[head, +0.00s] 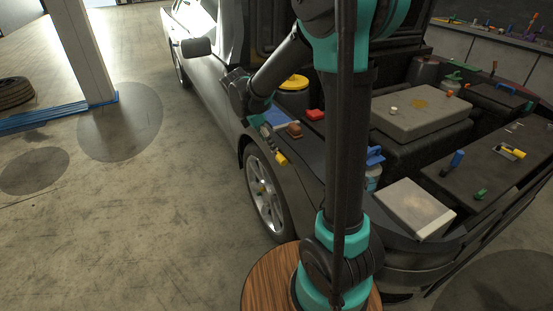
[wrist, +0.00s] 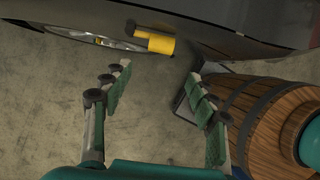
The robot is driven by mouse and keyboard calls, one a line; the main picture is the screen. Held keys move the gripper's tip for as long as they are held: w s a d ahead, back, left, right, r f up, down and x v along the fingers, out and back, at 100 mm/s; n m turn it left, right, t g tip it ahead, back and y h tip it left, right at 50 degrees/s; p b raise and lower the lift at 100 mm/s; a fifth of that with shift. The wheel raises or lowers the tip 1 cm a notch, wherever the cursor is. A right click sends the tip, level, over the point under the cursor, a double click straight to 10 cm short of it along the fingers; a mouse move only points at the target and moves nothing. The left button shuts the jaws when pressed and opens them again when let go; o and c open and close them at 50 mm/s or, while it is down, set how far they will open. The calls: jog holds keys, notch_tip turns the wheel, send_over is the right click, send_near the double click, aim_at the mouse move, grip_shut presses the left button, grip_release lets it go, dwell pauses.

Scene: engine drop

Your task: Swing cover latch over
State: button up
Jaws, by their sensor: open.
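My gripper (wrist: 160,75) is open and empty in the wrist view, with its two green-padded fingers apart over bare floor. In the head view it hangs beside the car's near fender (head: 268,140). A yellow cylinder (wrist: 157,43) lies beyond the fingertips against the dark car body in the wrist view; it seems to be the yellow piece (head: 281,159) below the gripper in the head view. No part is clearly recognisable as the cover latch. A yellow-handled piece (head: 512,152) sits on the dark panel at the right. A grey engine cover (head: 420,110) lies in the open bay.
The car's front wheel (head: 266,190) is below the fender. A brown knob (head: 295,130), a red block (head: 315,114) and a yellow round cap (head: 294,82) sit along the fender side. A pale box (head: 415,207) is at the front.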

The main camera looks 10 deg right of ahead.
aim_at(278, 160)
jog(key=x, duration=1)
jog(key=shift+r, duration=0.1)
jog(key=shift+c, duration=0.5)
grip_shut()
